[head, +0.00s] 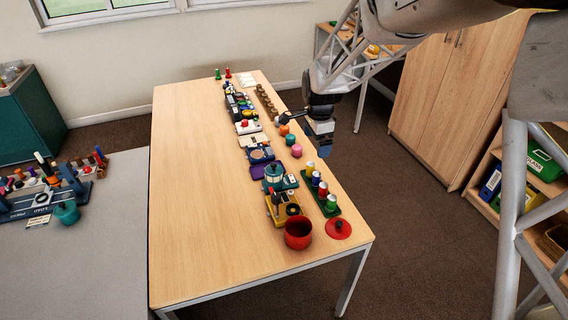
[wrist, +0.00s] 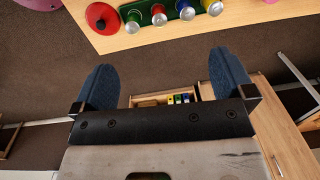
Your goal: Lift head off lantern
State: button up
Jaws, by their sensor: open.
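I cannot pick out the lantern or its head for sure; the things on the table are small in the head view. My gripper (head: 323,151) hangs beside the table's right edge in the head view. In the wrist view its two dark blue fingers (wrist: 163,68) are wide apart, with nothing between them but floor and a distant shelf. A green tray (head: 334,212) holds several coloured pieces with silvery tops; they also show at the top of the wrist view, beyond the fingertips. A teal round piece (head: 274,172) stands near the tray.
A long wooden table (head: 190,200) carries a crowded row of items; its left half is clear. A red pot (head: 298,233) and a red lid (head: 338,229) sit at its near end. A grey table (head: 110,240) stands left, a wooden cabinet (head: 430,100) right.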

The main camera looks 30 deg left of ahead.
aim_at(273, 164)
jog(key=a+f, duration=0.3)
jog(key=a, duration=0.2)
jog(key=a+f+m, duration=0.1)
jog(key=a+f, duration=0.3)
jog(key=a, duration=0.1)
jog(key=a+f+m, duration=0.1)
jog(key=a+f, duration=0.3)
jog(key=a, duration=0.1)
jog(key=shift+a+f+g, duration=0.1)
jog(key=shift+f+g, duration=0.1)
jog(key=shift+g, duration=0.1)
jog(key=shift+f, duration=1.25)
jog(key=shift+f, duration=0.1)
jog(key=shift+w+f, duration=0.1)
jog(key=shift+f, duration=2.45)
jog(key=shift+c, duration=0.3)
jog(key=c, duration=1)
